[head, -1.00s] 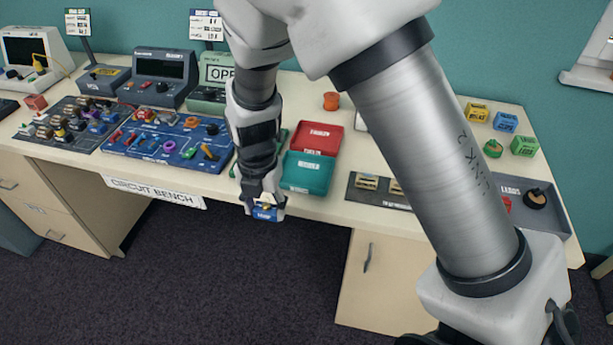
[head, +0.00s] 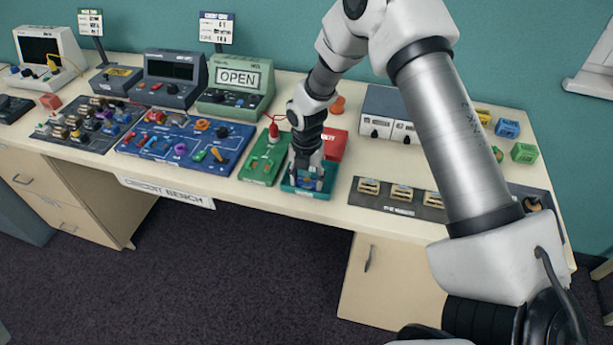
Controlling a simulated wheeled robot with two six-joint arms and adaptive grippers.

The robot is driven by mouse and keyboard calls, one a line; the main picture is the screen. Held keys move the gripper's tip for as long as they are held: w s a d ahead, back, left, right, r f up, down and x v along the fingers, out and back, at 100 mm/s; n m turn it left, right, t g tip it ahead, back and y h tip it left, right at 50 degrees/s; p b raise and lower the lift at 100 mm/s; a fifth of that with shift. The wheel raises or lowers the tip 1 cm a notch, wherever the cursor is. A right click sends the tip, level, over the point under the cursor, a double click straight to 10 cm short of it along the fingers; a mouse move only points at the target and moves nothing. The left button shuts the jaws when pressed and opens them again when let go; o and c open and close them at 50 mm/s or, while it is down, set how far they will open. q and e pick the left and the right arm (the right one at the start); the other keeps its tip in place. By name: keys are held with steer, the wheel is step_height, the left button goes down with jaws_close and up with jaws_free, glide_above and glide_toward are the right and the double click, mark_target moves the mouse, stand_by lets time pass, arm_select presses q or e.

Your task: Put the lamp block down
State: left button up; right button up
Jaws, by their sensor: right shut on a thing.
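My right gripper (head: 309,176) points down over the teal tray (head: 303,191) near the front edge of the bench. It is shut on the lamp block (head: 308,184), a small blue block that shows only in part between the fingers. The block is at or just above the tray's floor; I cannot tell whether it touches. The red tray (head: 335,143) lies directly behind the teal one, partly covered by my gripper. My left gripper is not in view.
A green board (head: 262,160) with a red probe lies close left of the teal tray. A blue parts board (head: 185,142) is further left. A dark rack of small pieces (head: 400,197) lies to the right. A grey meter box (head: 388,116) stands behind. Coloured blocks (head: 507,128) sit at the far right.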

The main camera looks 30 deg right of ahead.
mark_target(307, 178)
steer(key=o, duration=1.1)
steer(key=shift+f, duration=0.1)
steer(key=shift+o, duration=0.2)
steer(key=shift+r, duration=0.5)
step_height(307, 178, up, 11)
steer(key=b, duration=0.2)
steer(key=shift+r, duration=0.2)
